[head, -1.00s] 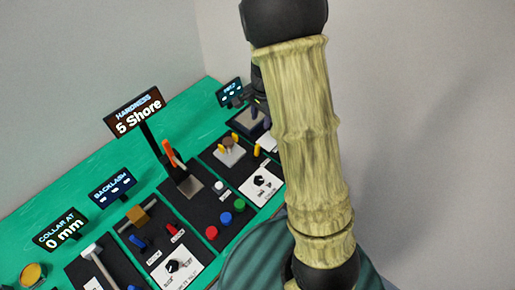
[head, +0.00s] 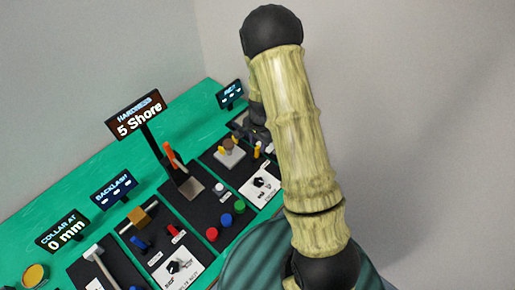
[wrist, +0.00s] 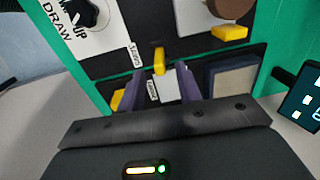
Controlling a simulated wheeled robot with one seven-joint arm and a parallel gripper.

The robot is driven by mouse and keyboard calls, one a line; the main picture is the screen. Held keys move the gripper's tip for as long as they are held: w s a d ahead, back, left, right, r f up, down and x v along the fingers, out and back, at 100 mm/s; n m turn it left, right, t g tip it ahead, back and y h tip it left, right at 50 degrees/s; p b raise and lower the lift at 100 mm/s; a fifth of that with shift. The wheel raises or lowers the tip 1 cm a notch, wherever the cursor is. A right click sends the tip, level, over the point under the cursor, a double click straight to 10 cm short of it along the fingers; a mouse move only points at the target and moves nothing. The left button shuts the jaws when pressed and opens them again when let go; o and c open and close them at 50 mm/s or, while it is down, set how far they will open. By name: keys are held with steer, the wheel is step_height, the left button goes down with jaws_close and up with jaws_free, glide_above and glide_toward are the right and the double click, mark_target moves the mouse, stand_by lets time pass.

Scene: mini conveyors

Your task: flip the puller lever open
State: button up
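In the wrist view a small yellow lever (wrist: 160,61) stands out from the black panel beside small white labels too blurred to read surely; I cannot confirm it is the puller lever. My gripper (wrist: 160,84) is open, its two dark purple fingers apart and pointing at the panel. The lever shows just beyond the gap between the fingertips, with no visible contact. Another yellow piece (wrist: 117,99) is left of the left finger, and a third yellow piece (wrist: 230,33) is at upper right. In the head view my arm hides most of the gripper; a yellow lever (head: 256,151) shows beside it.
A white plate with a black knob (wrist: 90,14) is at upper left in the wrist view, and a brown round part (wrist: 230,7) is at upper right. A small display (wrist: 302,98) stands at the right edge. The head view shows several panels and displays on the green table (head: 90,155).

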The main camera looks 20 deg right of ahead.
mark_target(258, 147)
steer(key=shift+w+a+f, duration=0.1)
steer(key=shift+w+f, duration=0.05)
steer(key=shift+f, duration=2.2)
steer(key=shift+p, duration=0.3)
jaws_close()
